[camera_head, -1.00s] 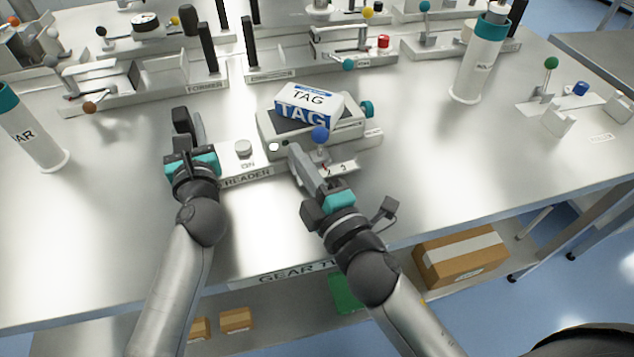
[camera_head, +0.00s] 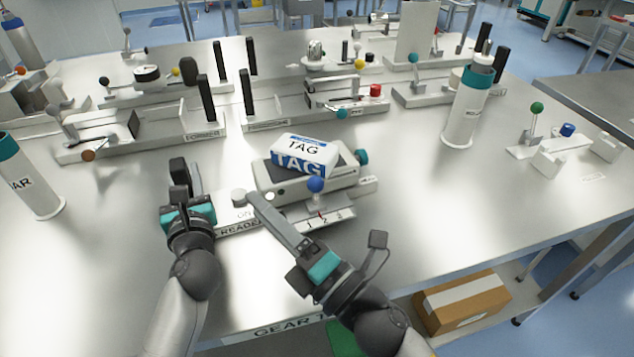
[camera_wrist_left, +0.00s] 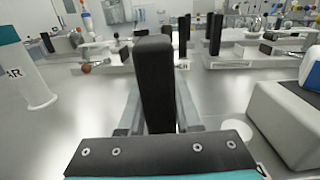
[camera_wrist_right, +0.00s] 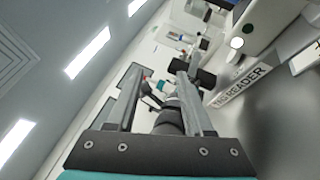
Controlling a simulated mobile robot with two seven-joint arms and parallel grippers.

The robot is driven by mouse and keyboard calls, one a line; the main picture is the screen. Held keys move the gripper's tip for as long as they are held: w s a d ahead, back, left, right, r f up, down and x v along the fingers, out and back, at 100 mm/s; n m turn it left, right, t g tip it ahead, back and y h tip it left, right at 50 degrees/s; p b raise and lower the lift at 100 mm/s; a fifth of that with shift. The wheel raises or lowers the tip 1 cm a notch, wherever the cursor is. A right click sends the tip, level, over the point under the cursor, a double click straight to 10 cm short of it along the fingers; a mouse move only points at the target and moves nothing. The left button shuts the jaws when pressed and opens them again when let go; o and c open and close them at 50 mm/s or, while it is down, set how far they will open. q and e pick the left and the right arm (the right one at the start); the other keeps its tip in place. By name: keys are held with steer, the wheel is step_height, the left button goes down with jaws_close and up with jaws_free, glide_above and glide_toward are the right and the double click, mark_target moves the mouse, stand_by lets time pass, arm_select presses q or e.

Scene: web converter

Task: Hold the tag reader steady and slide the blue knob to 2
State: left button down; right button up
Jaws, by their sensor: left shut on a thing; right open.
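The tag reader is a grey box-shaped device (camera_head: 354,179) on a base labelled READER, with a white and blue TAG box (camera_head: 305,149) on top. The blue knob (camera_head: 316,185) stands on a stem at its front, above a plate marked 1, 2, 3 (camera_head: 327,219). A small red mark below the stem looks close to the 2, but the exact setting is hard to tell. My left gripper (camera_head: 180,184) is shut on the reader's black upright handle (camera_wrist_left: 155,80). My right gripper (camera_head: 258,200) is open and empty, left of and in front of the knob, apart from it.
A round white button (camera_head: 239,195) sits on the reader base near my right fingertips. White cylinders stand at left (camera_head: 38,190) and right (camera_head: 462,115). Other knob-and-lever fixtures line the back.

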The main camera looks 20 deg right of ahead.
steer(key=shift+o, duration=1.1)
steer(key=a+r+n+g+y, duration=0.2)
steer(key=a+n+g+y, duration=0.4)
steer(key=n, duration=0.7)
steer(key=shift+w+r+n+g+y, duration=0.25)
steer(key=shift+w+n+g+y, duration=0.05)
steer(key=shift+w+g, duration=0.2)
steer(key=n+g+h, duration=1)
steer(key=n+h, duration=0.6)
steer(key=n, duration=1)
glide_toward(318, 179)
steer(key=f, duration=0.3)
steer(key=a+f, duration=0.1)
steer(key=f, duration=0.5)
steer(key=shift+w+a+f, duration=0.3)
steer(key=shift+w+a, duration=0.05)
steer(key=shift+w, duration=0.05)
steer(key=shift+c, duration=0.4)
jaws_close()
